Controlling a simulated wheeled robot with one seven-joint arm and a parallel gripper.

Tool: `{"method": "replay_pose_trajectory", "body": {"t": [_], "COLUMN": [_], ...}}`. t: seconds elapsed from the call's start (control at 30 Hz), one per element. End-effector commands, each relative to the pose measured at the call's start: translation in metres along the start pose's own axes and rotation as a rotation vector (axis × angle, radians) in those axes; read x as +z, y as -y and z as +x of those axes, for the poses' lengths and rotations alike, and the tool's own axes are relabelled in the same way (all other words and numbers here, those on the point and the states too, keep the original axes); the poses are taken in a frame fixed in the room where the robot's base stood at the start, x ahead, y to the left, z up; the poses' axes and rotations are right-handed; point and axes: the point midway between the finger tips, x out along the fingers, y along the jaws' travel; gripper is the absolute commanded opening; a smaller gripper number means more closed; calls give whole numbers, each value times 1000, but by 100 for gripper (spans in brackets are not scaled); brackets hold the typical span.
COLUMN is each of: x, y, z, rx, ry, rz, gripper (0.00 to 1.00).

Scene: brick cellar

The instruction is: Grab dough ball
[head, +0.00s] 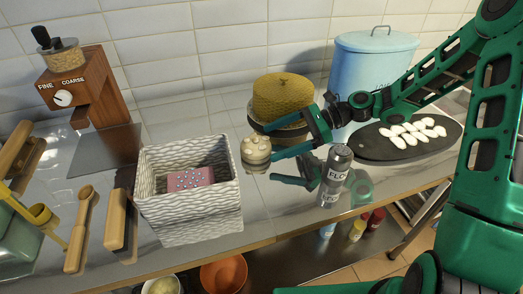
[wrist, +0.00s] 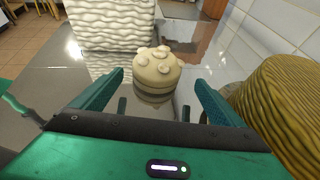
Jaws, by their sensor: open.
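The dough ball (head: 256,149) is a pale, round, cream-coloured lump with lighter bits on top, resting on the shiny counter. In the wrist view the dough ball (wrist: 158,72) is upright and centred ahead, between the lines of the two fingers. My gripper (head: 273,143) is open and comes at it from the right, low over the counter. In the wrist view my gripper (wrist: 159,82) shows one finger to each side, with a gap to the ball. I cannot tell whether the fingertips reach past its near side. Nothing is held.
A yellow-brown textured cake-like round (head: 283,97) stands close behind the gripper. A white woven basket (head: 195,220) with a pink item is to the left. A grey can (head: 335,175) stands in front of the arm. A dark board (head: 370,147) with white pieces lies right.

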Motion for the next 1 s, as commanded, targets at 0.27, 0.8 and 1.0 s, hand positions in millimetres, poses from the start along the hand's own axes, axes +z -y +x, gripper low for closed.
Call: {"method": "replay_pose_trajectory", "body": {"t": [0.27, 0.8, 1.0], "x": [1, 0, 0], "y": [-2, -1, -1], "z": [28, 54, 54], "rx": [4, 0, -1], "ry": [0, -1, -1], "rz": [1, 1, 1], "gripper": [93, 83, 36]}}
